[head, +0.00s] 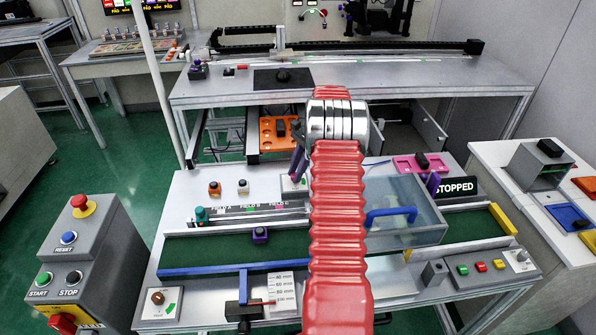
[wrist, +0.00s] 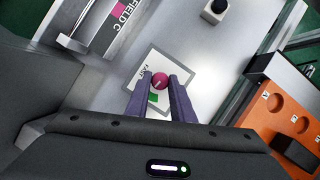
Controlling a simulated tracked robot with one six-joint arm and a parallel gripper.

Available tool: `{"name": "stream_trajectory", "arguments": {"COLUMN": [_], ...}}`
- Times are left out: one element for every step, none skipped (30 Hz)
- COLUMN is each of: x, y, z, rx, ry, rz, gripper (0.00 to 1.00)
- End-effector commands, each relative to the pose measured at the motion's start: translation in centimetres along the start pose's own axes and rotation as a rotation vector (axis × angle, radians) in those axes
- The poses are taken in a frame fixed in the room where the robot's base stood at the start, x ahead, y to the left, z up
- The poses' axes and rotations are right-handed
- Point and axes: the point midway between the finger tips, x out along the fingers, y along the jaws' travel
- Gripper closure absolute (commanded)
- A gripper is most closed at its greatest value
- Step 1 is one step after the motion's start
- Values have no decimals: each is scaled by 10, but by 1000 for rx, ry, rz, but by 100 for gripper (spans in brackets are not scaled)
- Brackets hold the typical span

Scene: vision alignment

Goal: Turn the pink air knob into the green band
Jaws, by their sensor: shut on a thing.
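The pink air knob (wrist: 159,80) sits on a white label plate (wrist: 142,77) in the wrist view. The green band (wrist: 153,97) is a small patch on that plate, just below the knob. My gripper (wrist: 161,84) has its two purple fingers on either side of the knob and is shut on it. A small pale mark shows on the knob, but I cannot tell exactly where it points. In the head view my gripper (head: 299,162) is partly behind my red arm, over the plate (head: 292,185); the knob is hidden there.
An orange tray (wrist: 286,122) lies right of the gripper in the wrist view. A black button on a white block (wrist: 215,11) stands above. In the head view a clear cover with a blue handle (head: 390,214) and a STOPPED sign (head: 456,188) are to the right.

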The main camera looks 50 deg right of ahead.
Motion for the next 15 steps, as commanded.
{"name": "stream_trajectory", "arguments": {"x": [-1,0,0,0,0,0,-1,-1,-1,-1,-1,-1,-1,-1,-1], "y": [0,0,0,-1,-1,-1,0,0,-1,-1,-1,-1,-1,-1,-1], "z": [0,0,0,0,0,0,0,0,0,0,0,0,0,0,0], "rx": [-25,-40,-57,-69,-80,-91,-98,-105,-113,-116,-120,-122,-124,-125,-126], "ry": [1,1,1,2,2,1,1,0,0,0,1,1,1,1,1], "rz": [10,18,25,30,34,39,42,45,48,49,50,52,52,53,53], "gripper": [100,100,100,100,100,100,100,100,100,100,100,100,100,100,100]}}
